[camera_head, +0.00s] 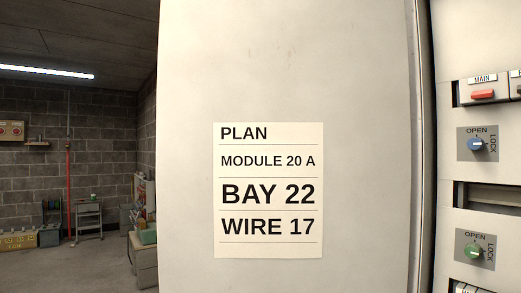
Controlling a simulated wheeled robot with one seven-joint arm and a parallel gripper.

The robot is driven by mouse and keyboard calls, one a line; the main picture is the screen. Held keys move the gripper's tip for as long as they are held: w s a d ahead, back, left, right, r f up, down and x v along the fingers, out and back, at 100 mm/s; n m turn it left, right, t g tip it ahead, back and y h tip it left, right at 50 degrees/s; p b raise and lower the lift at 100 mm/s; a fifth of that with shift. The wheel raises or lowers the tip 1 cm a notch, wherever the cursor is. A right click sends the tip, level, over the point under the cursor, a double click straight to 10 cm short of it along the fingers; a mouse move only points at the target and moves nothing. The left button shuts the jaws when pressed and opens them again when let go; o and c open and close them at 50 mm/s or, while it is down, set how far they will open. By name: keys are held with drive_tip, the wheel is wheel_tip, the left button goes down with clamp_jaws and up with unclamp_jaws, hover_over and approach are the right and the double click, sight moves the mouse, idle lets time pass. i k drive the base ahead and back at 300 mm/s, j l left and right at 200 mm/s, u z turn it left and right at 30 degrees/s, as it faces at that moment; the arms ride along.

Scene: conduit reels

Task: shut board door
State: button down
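The board door (364,150) is a large pale grey panel that fills the middle of the head view. It stands open, with its inner face turned toward me. A paper sheet (268,190) on it reads "PLAN, MODULE 20 A, BAY 22, WIRE 17". The board (455,105) shows at the right edge, uncovered, just past the door's right edge. On it are a red switch (483,94) marked MAIN, a blue knob (476,144) and a green knob (473,251), both marked OPEN and LOCK. The door's top and bottom are out of the picture. My gripper is not in view.
To the left of the door is a room with grey block walls and a strip light (46,72). A small bench (88,217), a red pole (69,180) and a yellowish box (19,240) stand by the far wall. The floor (75,265) between looks clear.

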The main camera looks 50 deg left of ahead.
sight(283, 128)
drive_tip(key=j+z, duration=0.1)
drive_tip(key=j, duration=0.35)
drive_tip(key=k+j, duration=0.1)
drive_tip(key=j, duration=0.4)
drive_tip(key=j+z, duration=0.15)
drive_tip(key=j, duration=0.3)
drive_tip(key=k+j, duration=0.15)
drive_tip(key=j, duration=0.3)
drive_tip(key=k+j+z, duration=0.15)
drive_tip(key=j, duration=0.8)
drive_tip(key=j+z, duration=0.25)
drive_tip(key=j, duration=1.15)
